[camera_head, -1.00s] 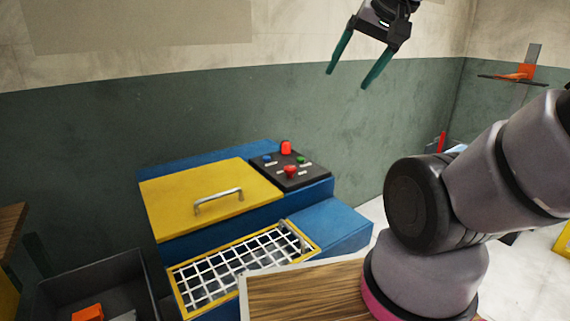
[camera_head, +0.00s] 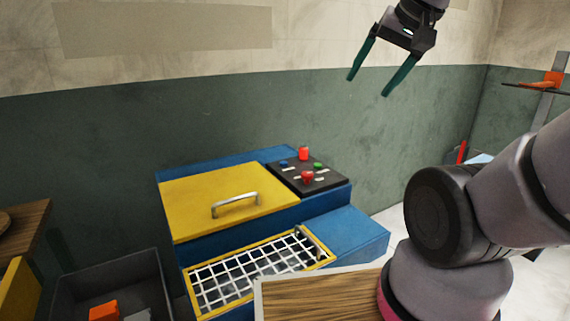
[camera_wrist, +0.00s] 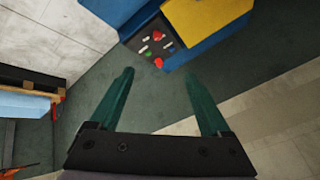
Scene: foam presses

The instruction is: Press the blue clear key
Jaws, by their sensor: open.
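The blue clear key (camera_head: 284,163) is a small round blue button at the left of a black control panel (camera_head: 313,184). The panel sits on top of the blue and yellow press (camera_head: 228,196), right of its yellow lid. A red mushroom button (camera_head: 307,176), a green key (camera_head: 317,166) and a red lamp-like piece (camera_head: 304,153) share the panel. My gripper (camera_head: 368,87) is open and empty, in the air above and right of the panel.
A silver handle (camera_head: 235,204) stands on the lid. A yellow-framed white grid (camera_head: 255,270) is at the press's front. A dark bin (camera_head: 107,272) holds an orange block (camera_head: 103,311) at lower left. A wooden top (camera_head: 318,296) is at the front. The air around my gripper is clear.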

